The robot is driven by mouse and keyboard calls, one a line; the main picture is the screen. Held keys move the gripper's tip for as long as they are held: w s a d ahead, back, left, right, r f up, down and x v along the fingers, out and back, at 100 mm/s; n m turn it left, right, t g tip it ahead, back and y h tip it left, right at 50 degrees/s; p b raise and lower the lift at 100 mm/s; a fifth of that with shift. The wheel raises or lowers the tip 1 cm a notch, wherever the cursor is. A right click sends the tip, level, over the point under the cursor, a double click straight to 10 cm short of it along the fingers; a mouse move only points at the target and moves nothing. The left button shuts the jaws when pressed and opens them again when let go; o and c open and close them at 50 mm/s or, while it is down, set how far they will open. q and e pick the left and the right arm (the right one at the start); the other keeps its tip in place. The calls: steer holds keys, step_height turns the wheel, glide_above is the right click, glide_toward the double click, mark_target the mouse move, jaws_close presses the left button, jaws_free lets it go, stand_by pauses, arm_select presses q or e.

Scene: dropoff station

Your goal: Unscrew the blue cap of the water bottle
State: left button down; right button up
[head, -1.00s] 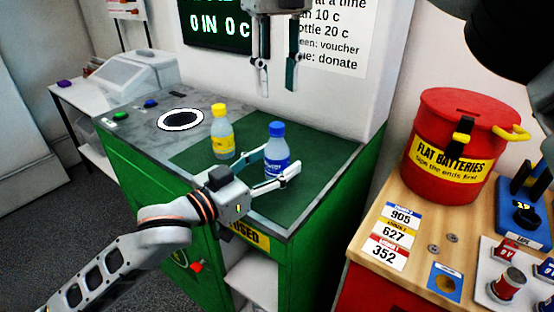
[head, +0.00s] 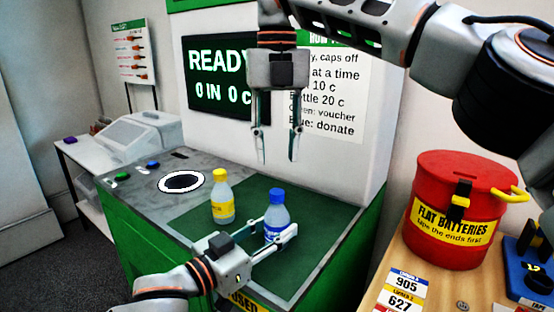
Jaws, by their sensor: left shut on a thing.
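The water bottle (head: 275,215) stands upright on the dark green mat (head: 320,218), with its blue cap (head: 277,195) on top. My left gripper (head: 279,233) is shut around the lower body of this bottle. A second bottle with a yellow cap (head: 222,198) stands upright to its left, apart from it. My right gripper (head: 277,142) hangs above and behind the bottles, fingers pointing down and spread apart. It is open and empty, clear of the blue cap.
A round white-rimmed black hole (head: 181,181) is in the grey counter at the left. A screen (head: 217,75) is on the wall behind. A red battery bin (head: 459,205) stands on the wooden table at the right. Bare mat lies right of the water bottle.

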mark_target(277, 191)
steer(key=m, duration=2.6)
steer(key=shift+m, duration=0.4)
steer(key=shift+f, duration=4.05)
